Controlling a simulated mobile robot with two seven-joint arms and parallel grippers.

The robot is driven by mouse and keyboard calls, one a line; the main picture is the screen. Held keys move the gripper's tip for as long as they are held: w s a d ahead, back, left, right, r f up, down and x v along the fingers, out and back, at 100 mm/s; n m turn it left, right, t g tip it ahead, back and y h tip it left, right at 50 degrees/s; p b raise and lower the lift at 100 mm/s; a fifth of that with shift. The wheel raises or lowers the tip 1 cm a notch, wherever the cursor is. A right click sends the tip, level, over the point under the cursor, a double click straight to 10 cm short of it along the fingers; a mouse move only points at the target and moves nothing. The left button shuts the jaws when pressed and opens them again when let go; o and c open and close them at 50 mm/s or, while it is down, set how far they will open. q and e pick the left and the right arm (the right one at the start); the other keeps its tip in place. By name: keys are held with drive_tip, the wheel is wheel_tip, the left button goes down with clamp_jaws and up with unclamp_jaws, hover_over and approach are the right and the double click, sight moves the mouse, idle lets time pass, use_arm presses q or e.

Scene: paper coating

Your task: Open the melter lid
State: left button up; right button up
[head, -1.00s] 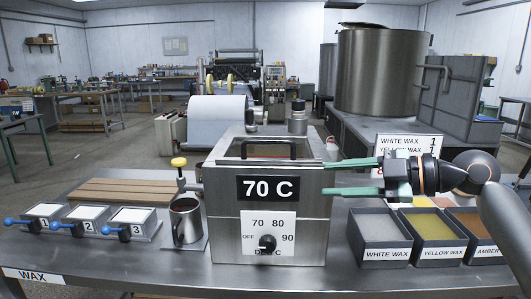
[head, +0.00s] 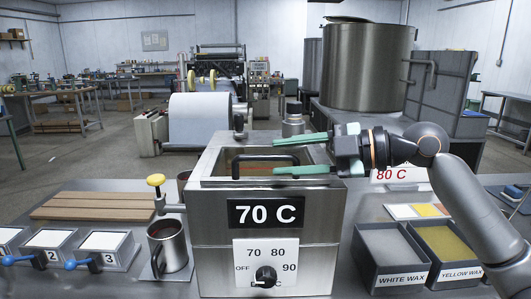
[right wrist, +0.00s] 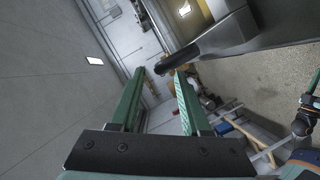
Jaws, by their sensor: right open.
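The melter (head: 217,215) is a steel box with a "70 C" sign and a dial (head: 265,277) on its front. Its lid (head: 222,182) lies on top, apparently shut, with a black bar handle (head: 265,158). My right gripper (head: 276,155) is open and empty, its green fingers reaching in from the right. In the head view, the fingers lie above and below the handle's right part. In the right wrist view, the handle (right wrist: 192,54) shows just by the fingertips (right wrist: 160,72); contact cannot be made out. My left gripper is not in view.
A steel cup (head: 168,246) stands left of the melter, beside a yellow-knobbed post (head: 156,181). Numbered trays (head: 104,250) stand at left. White wax (head: 388,262) and yellow wax (head: 447,252) bins stand at right, below my right arm. A wooden slatted board (head: 90,206) lies behind the trays.

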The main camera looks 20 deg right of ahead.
sight(274, 157)
drive_tip(key=shift+x, duration=2.2)
drive_tip(key=shift+c, duration=0.2)
clamp_jaws()
